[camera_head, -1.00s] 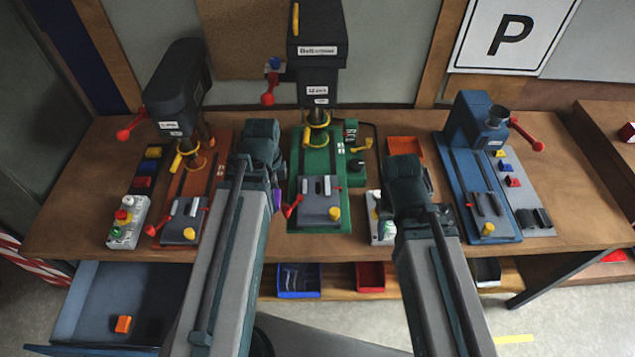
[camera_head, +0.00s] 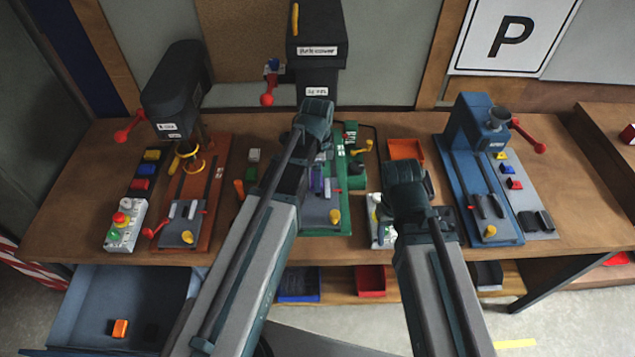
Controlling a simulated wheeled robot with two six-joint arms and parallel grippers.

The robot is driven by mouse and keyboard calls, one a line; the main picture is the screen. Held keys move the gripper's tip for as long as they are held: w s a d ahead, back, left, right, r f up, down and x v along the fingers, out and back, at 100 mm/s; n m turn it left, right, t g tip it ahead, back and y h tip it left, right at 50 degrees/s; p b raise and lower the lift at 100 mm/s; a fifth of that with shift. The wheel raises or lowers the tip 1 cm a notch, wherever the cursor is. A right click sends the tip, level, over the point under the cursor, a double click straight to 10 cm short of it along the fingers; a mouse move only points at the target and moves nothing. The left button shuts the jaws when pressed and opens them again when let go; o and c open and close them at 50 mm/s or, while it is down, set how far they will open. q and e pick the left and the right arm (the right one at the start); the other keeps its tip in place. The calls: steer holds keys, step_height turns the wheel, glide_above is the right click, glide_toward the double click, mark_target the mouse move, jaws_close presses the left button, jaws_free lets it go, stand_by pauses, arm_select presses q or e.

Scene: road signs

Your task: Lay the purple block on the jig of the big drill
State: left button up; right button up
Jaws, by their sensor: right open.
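The big drill (camera_head: 317,50) is the tall black one in the middle, on a green base (camera_head: 343,217). Its grey jig (camera_head: 322,214) lies at the front of that base, partly covered by my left arm. The purple block (camera_head: 316,180) shows as a small purple patch over the back of the jig, just below my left gripper (camera_head: 314,145). I cannot tell whether it touches the jig or is still held, as the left fingertips are hidden. My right gripper (camera_head: 408,185) is open, right of the green base, with its fingertips mostly hidden.
A smaller black drill (camera_head: 178,90) on an orange base stands left, a blue machine (camera_head: 477,130) right. Small blocks, including a green one (camera_head: 251,173), lie left of the big drill. An orange tray (camera_head: 405,150) lies behind my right gripper. An open drawer (camera_head: 85,295) is front left.

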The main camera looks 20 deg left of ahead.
arm_select(q)
steer(key=shift+w+f+b, duration=0.1)
steer(key=shift+f+b, duration=1.65)
steer(key=shift+f, duration=0.05)
steer(key=shift+f, duration=0.15)
steer(key=o, duration=1.4)
